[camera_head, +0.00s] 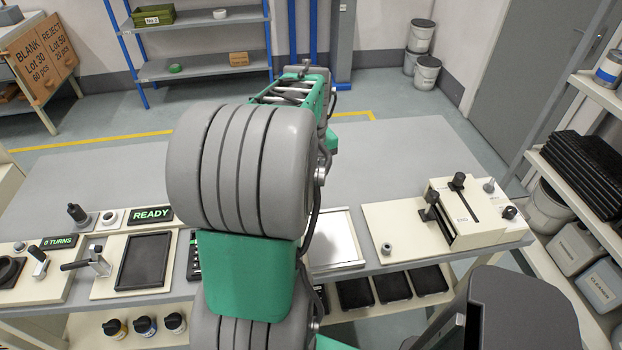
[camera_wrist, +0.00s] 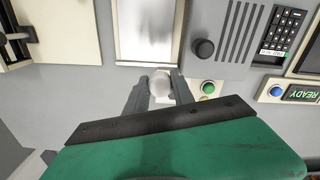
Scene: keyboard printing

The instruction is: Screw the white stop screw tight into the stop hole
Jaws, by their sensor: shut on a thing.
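My gripper (camera_wrist: 161,76) shows in the wrist view, with its two grey fingers shut on a small white rounded piece, the white stop screw (camera_wrist: 160,87). The screw is over the grey table, close to the edge of a pale metal plate (camera_wrist: 150,30). In the head view my arm hides the gripper and the screw. A beige base plate (camera_head: 372,218) lies right of the metal plate, with a small grey round fitting (camera_head: 386,248) near its front left. I cannot tell whether this fitting is the stop hole.
A beige box fixture (camera_head: 468,215) with a slot and black knobs stands on the base plate's right side. A control panel with a keypad (camera_wrist: 284,28), a black knob (camera_wrist: 204,48) and a green button (camera_wrist: 208,87) is beside the metal plate. The table's back is clear.

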